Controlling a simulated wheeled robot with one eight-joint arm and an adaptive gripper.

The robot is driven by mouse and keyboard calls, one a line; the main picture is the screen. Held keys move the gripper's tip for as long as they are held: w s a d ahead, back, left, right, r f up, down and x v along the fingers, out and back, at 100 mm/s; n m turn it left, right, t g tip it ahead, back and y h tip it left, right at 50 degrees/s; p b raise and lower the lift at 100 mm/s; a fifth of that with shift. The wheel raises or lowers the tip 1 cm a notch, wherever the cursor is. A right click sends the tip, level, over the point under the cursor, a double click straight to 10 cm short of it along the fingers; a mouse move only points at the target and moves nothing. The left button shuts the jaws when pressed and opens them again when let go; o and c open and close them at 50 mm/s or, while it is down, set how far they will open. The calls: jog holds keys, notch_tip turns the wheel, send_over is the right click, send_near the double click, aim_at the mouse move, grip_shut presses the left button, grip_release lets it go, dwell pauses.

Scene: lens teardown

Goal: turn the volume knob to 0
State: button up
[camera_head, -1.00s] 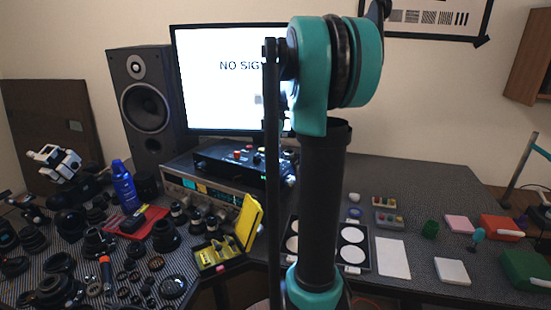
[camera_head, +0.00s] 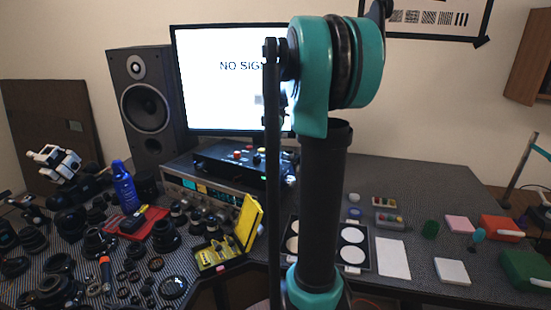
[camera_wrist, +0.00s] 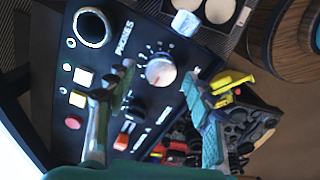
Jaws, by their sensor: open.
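A black control box (camera_wrist: 110,30) fills the upper left of the wrist view, tilted in the picture. A round knob (camera_wrist: 160,71) with a pale, reddish-tinged cap sits on it inside a printed number scale; I cannot read its label or exact setting. My gripper (camera_wrist: 158,88) is open, one finger on each side of this knob in the picture. I cannot tell whether either finger touches it. A dark knob (camera_wrist: 137,107) lies lower, near the left finger. In the head view the box (camera_head: 222,157) stands below the monitor; my arm hides the gripper there.
The box also carries a large round socket (camera_wrist: 92,27), a red button (camera_wrist: 73,122) and an orange switch (camera_wrist: 121,141). A monitor (camera_head: 225,85) reading "NO SIGNAL", partly covered, stands behind. A yellow case (camera_head: 248,222) and several lens parts crowd the left desk.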

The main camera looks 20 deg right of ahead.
notch_tip(320, 180, up, 11)
dwell(0.3)
jog(key=shift+s+f, duration=0.1)
dwell(0.4)
